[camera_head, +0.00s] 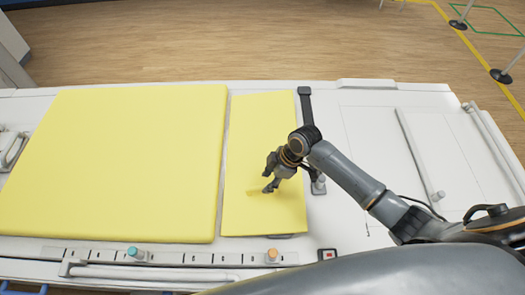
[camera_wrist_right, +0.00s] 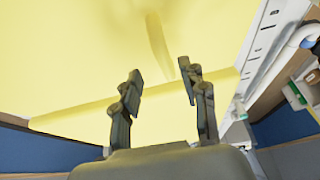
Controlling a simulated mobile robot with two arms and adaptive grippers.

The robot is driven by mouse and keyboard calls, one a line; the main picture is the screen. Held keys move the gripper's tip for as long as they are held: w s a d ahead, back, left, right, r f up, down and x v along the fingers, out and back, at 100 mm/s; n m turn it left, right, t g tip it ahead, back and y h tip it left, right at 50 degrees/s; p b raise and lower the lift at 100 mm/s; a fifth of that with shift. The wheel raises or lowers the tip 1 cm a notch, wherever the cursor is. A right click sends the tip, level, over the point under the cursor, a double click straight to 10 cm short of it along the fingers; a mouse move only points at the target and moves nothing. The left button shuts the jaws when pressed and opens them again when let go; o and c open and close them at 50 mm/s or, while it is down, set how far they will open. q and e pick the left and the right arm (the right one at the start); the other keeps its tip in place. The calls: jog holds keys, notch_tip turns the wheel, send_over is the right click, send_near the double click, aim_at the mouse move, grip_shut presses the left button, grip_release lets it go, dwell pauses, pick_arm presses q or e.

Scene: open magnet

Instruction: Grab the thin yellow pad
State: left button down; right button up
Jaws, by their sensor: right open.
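The thin yellow pad (camera_head: 262,120) is the narrower of two yellow pads and lies flat on the white table top, right of the wide pad. Yellow surface (camera_wrist_right: 80,75) fills most of that view beyond the fingertips. I cannot tell whether the fingers touch the pad. My left gripper is not in view.
A wide, thicker yellow pad (camera_head: 115,160) lies to the left. A dark strap-like bar (camera_head: 306,105) stands along the narrow pad's right edge. A front rail (camera_head: 160,273) and small knobs line the near edge. The white surface to the right is mostly clear behind my arm.

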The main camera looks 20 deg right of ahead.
aim_at(263, 187)
jog(key=x, duration=0.2)
jog(key=p+x, duration=0.1)
jog(key=shift+s+a+f, duration=0.2)
jog(key=shift+s+a, duration=0.05)
jog(key=shift+s, duration=0.05)
jog(key=shift+a+f, duration=0.15)
jog(key=shift+f, duration=0.3)
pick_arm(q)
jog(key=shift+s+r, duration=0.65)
pick_arm(e)
grip_shut()
